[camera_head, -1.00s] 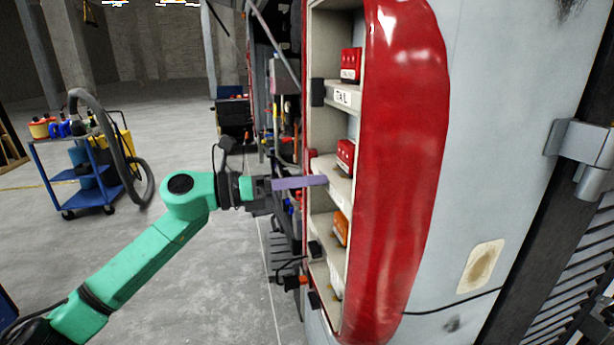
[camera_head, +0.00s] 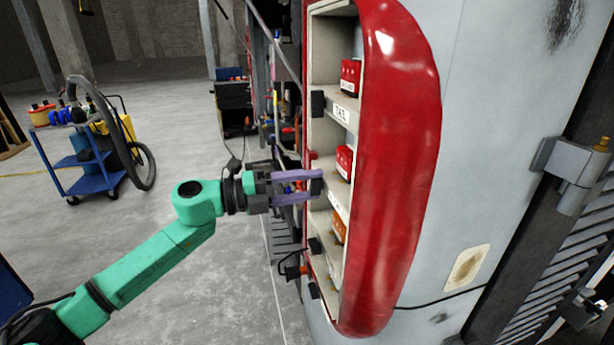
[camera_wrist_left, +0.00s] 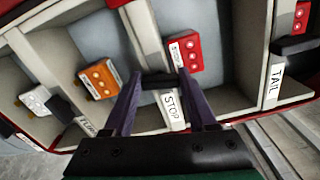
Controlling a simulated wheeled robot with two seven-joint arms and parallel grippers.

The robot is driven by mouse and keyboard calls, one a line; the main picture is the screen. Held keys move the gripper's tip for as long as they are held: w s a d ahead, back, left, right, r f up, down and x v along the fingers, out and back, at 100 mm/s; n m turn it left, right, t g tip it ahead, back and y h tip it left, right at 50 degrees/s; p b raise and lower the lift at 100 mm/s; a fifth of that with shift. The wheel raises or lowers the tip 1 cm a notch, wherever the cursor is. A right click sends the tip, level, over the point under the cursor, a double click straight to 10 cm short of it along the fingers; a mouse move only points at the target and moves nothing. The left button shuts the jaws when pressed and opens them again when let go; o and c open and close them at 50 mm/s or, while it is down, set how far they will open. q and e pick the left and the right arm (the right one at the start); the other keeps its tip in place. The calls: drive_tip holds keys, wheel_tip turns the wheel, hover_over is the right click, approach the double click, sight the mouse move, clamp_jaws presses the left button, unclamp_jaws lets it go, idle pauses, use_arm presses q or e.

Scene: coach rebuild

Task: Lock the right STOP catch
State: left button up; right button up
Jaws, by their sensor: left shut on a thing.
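My left gripper (camera_head: 314,186) is at the open side of the lamp housing, its two purple fingers one above the other. In the left wrist view the gripper (camera_wrist_left: 160,88) is shut on the black STOP catch (camera_wrist_left: 158,81), which lies between the fingers. The white STOP label (camera_wrist_left: 172,107) is just below the catch. The red STOP lamp (camera_wrist_left: 185,52) sits in the compartment behind; it also shows in the head view (camera_head: 344,162). The fingers partly hide the catch, so its exact angle is hard to tell. My right gripper is not in view.
The TAIL catch (camera_wrist_left: 292,46) and another black catch (camera_wrist_left: 60,109) flank it. An orange lamp (camera_wrist_left: 97,80) and a white lamp (camera_wrist_left: 37,101) sit in other compartments. The red housing rim (camera_head: 405,170) stands right of the gripper.

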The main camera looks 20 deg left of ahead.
use_arm(q)
drive_tip(key=shift+n+p, duration=0.75)
drive_tip(key=shift+n, duration=0.45)
drive_tip(key=o, duration=1.4)
drive_tip(key=shift+f, duration=0.1)
drive_tip(key=shift+c, duration=0.2)
drive_tip(key=b+v, duration=0.8)
drive_tip(key=v, duration=0.6)
drive_tip(key=shift+a, duration=0.35)
drive_tip(key=shift+s, duration=0.1)
